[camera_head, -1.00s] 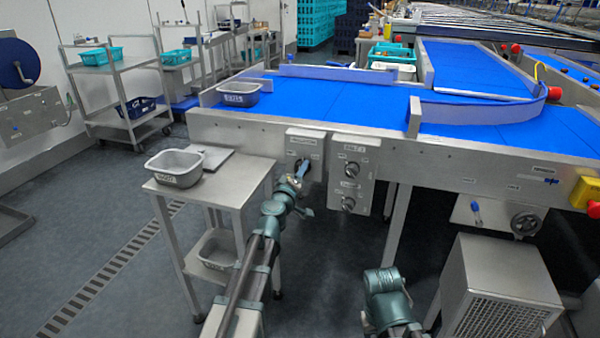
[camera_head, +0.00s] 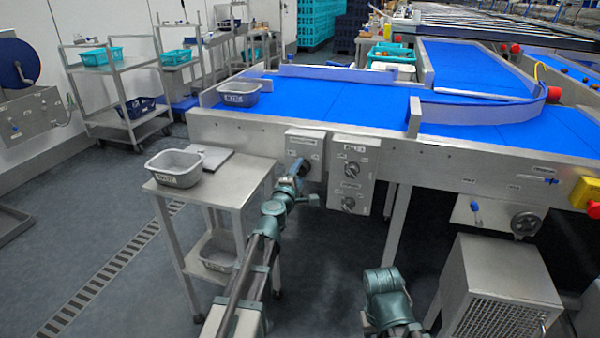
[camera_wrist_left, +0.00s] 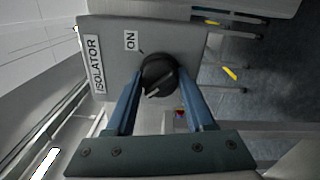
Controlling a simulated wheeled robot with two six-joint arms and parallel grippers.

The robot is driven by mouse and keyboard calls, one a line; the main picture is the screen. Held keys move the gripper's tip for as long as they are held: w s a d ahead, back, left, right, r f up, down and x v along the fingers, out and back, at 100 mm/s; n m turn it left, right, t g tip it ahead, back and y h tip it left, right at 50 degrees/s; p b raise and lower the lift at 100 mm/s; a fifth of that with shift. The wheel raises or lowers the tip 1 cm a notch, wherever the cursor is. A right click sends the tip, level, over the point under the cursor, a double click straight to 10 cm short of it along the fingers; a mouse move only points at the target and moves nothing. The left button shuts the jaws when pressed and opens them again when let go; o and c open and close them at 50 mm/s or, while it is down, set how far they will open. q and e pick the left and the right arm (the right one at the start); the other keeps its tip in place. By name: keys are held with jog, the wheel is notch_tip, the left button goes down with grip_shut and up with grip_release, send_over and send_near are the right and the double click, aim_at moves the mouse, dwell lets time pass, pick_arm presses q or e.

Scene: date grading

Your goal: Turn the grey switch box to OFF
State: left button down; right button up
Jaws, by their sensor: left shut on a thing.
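The grey switch box (camera_head: 305,149) is fixed to the front of the conveyor frame, left of a taller two-knob panel. In the left wrist view its face (camera_wrist_left: 112,62) carries the labels ISOLATOR and ON, and a round black knob (camera_wrist_left: 158,72) with a pale pointer line. The pointer is turned away from the ON label. My left gripper (camera_head: 299,168) is at the box with its blue fingers on either side of the knob, shut on it. No OFF label shows.
The two-knob panel (camera_head: 352,172) hangs close on the right. A steel side table (camera_head: 225,182) with a grey tub (camera_head: 174,168) stands at the left. A blue conveyor belt (camera_head: 330,98) runs above the box. A grey vented cabinet (camera_head: 500,285) stands at lower right.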

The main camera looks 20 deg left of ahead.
dwell(0.6)
pick_arm(q)
jog(key=shift+c, duration=1.3)
grip_release()
jog(key=shift+s, duration=0.1)
